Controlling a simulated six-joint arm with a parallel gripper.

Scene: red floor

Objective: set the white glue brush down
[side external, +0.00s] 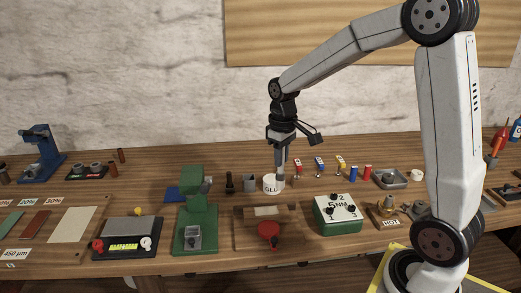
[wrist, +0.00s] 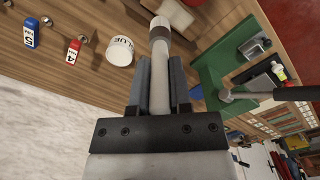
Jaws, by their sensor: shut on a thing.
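My gripper (side external: 281,156) is shut on the white glue brush (wrist: 160,58), which lies between the two grey fingers in the wrist view. The brush has a pale handle, a brown-grey band and a white tip pointing away from the gripper. In the side view the brush hangs down close to the right of the white glue pot (side external: 269,185). The glue pot also shows in the wrist view (wrist: 119,51), left of the brush tip and apart from it in that picture. I cannot tell how high the tip is above the bench.
A green press (side external: 194,215) and a grey cup (side external: 249,183) stand left of the pot. The bench is crowded.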

